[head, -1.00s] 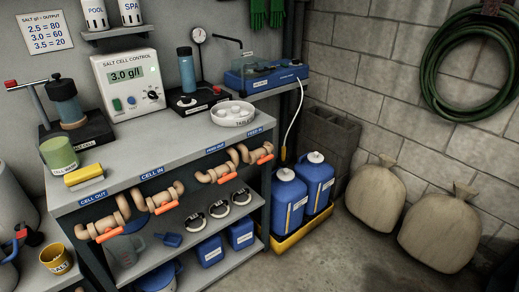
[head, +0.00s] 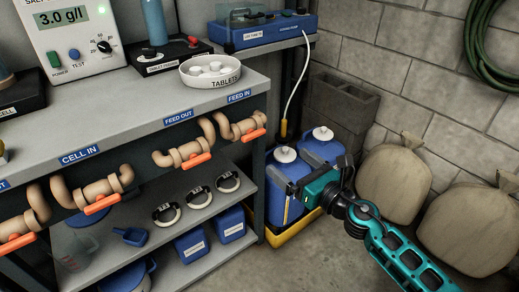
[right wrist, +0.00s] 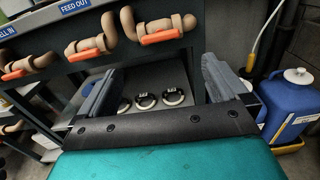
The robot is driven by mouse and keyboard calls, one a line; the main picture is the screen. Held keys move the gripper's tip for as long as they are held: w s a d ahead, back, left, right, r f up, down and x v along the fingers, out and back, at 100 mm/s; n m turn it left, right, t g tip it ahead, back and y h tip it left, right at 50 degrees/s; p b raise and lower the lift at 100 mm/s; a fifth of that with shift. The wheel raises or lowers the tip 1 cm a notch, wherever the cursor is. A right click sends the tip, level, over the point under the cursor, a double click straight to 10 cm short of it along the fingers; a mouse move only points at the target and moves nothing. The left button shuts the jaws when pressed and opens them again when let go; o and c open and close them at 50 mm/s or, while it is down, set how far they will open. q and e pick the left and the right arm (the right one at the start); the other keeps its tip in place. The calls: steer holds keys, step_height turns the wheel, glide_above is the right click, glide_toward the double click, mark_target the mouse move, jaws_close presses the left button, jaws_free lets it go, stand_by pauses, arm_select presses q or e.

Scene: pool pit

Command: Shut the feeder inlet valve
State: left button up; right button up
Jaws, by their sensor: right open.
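The feeder inlet valve (head: 232,130), under the FEED IN label (head: 240,96), is a beige pipe fitting with an orange lever (head: 254,135) at the right end of the bench front. The lever lies roughly along the pipe, like the other levers. In the right wrist view its lever (right wrist: 162,36) is ahead, beyond the fingers. My right gripper (head: 305,188) is to the right of the valve and lower, in front of the blue jugs, apart from the valve. Its two fingers are spread and empty in the right wrist view (right wrist: 155,85). My left gripper is not in view.
The FEED OUT valve (head: 181,155) and CELL IN valve (head: 98,190) are further left. Blue jugs (head: 283,178) stand in a yellow tray (head: 292,230) beside the bench. Sacks (head: 394,180) lean on the wall.

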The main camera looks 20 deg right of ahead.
mark_target(256, 135)
steer(key=x, duration=1.3)
steer(key=c, duration=0.9)
